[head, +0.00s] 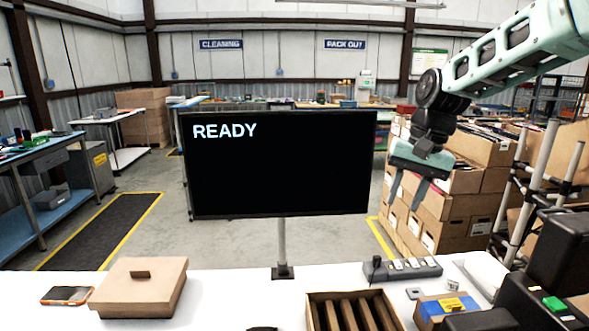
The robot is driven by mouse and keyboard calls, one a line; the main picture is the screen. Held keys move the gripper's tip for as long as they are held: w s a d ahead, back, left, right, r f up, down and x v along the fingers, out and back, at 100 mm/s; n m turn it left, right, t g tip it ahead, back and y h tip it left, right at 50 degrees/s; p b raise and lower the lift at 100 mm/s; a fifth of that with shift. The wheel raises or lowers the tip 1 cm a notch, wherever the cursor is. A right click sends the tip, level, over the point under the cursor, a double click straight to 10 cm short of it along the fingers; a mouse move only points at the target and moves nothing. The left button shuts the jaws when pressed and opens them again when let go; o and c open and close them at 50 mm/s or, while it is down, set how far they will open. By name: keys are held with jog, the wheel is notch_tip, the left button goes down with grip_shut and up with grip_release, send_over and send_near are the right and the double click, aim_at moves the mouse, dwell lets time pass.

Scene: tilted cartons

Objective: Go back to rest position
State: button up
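My gripper (408,194) hangs in the air at the right of the head view, past the right edge of the black screen. Its two fingers point down and stand apart, with nothing seen between them. My pale green arm reaches in from the upper right corner. Below the gripper, the white table (225,300) runs along the bottom of the view. The gripper is clear of the table and of the things on it.
A screen (280,165) reading READY stands on a post at the table's back. A lidded carton (140,288), a phone-like device (66,295), a slatted box (352,295), a power strip (402,269) and a small carton (445,305) rest on the table. Stacked cartons (465,205) stand behind.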

jog(key=s+a+f+n+b, duration=0.1)
jog(key=s+a+f+n, duration=0.1)
jog(key=s, duration=0.8)
jog(key=s+a+f+n+h+b, duration=0.1)
jog(key=s+f+n, duration=0.4)
jog(key=s, duration=0.6)
jog(key=s+a+f+n+b, duration=0.2)
jog(key=s+a+f+n, duration=0.2)
jog(key=s, duration=0.7)
notch_tip(320, 180, down, 2)
jog(key=shift+a+f+h, duration=0.25)
jog(key=shift+a+h, duration=0.15)
jog(key=shift+a, duration=0.1)
jog(key=shift+s+a, duration=0.1)
